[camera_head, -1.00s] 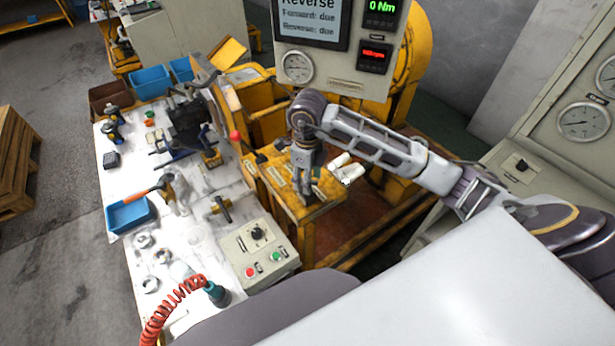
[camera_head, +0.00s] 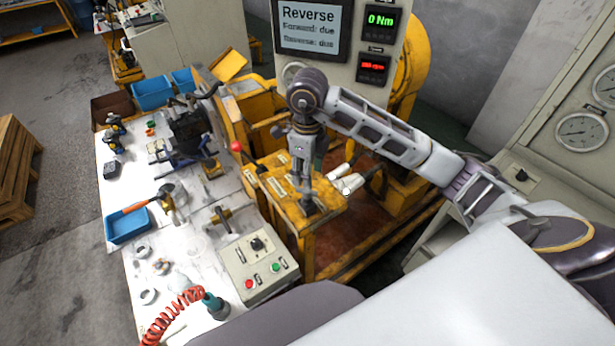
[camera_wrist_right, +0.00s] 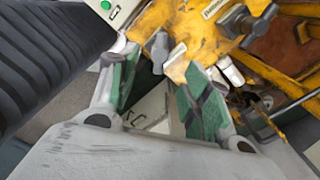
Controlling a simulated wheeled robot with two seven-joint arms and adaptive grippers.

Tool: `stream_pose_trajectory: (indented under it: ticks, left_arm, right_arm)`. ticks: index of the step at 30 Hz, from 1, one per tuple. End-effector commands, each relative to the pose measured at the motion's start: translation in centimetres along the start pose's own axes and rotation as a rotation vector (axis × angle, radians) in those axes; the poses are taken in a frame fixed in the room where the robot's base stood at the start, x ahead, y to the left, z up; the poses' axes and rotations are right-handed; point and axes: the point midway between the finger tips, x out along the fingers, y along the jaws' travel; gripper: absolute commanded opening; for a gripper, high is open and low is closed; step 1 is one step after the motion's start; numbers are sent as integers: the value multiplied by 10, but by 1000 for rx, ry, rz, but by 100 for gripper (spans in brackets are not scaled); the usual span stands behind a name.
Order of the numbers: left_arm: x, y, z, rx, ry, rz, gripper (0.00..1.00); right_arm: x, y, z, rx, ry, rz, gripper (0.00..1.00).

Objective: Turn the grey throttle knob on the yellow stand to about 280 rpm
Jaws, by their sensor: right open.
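The yellow stand (camera_head: 325,198) is in the middle of the head view, with small label plates on its top. The grey throttle knob (camera_head: 308,207) is near its front edge, partly covered by my right gripper (camera_head: 305,188). In the right wrist view, my open right gripper (camera_wrist_right: 150,62) has green-padded fingers. What looks like the grey knob (camera_wrist_right: 158,46) shows between its fingertips; I cannot tell whether they touch it. A second grey T-shaped handle (camera_wrist_right: 243,20) is farther right on the stand. The red readout (camera_head: 373,67) is too small to read. My left gripper is out of view.
A control box (camera_head: 258,262) with a red and a green button is left of the stand. White gloves (camera_head: 347,183) lie at its right. A red-tipped lever (camera_head: 236,146) rises behind. The bench at left holds tools and a blue tray (camera_head: 128,225).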

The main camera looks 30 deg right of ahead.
Motion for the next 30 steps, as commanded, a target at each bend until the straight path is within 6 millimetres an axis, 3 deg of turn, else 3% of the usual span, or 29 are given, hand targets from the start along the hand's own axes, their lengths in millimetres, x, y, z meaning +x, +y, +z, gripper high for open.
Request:
stream_pose_trajectory:
  ticks: [18, 30]
  left_arm:
    - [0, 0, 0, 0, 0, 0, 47]
    - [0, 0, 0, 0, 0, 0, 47]
  right_arm:
    - [-41, 0, 0, 0, -1, -1, 48]
    - [-48, 0, 0, 0, 1, 0, 48]
